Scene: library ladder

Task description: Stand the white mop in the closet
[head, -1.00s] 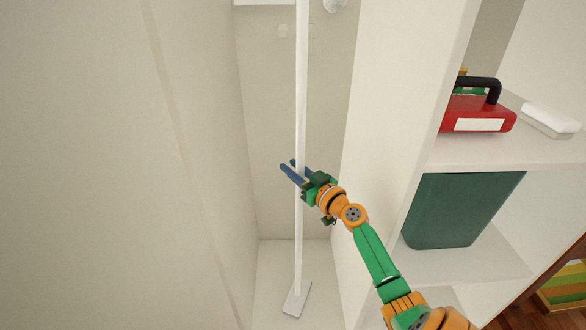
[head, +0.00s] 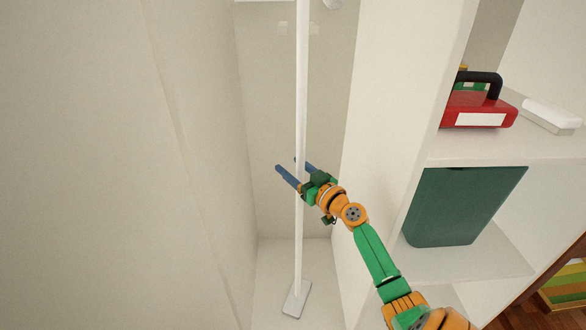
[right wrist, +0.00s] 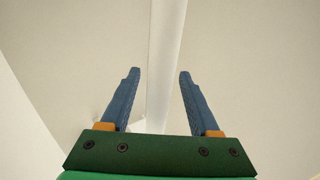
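The white mop (head: 300,110) stands upright inside the narrow closet, its flat head (head: 296,299) on the closet floor (head: 268,275). Its pole runs up out of the top of the head view. My right gripper (head: 293,165) is at the pole about mid-height in the picture, with its blue fingers spread. In the right wrist view the pole (right wrist: 165,60) passes between the open fingertips, with a gap on both sides. My left gripper is not in view.
A closet side wall (head: 385,100) separates the closet from shelves on the right. These hold a red case (head: 478,110) with a black handle, a white block (head: 550,115) and a dark green bin (head: 460,207). A plain pale panel (head: 90,160) fills the left.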

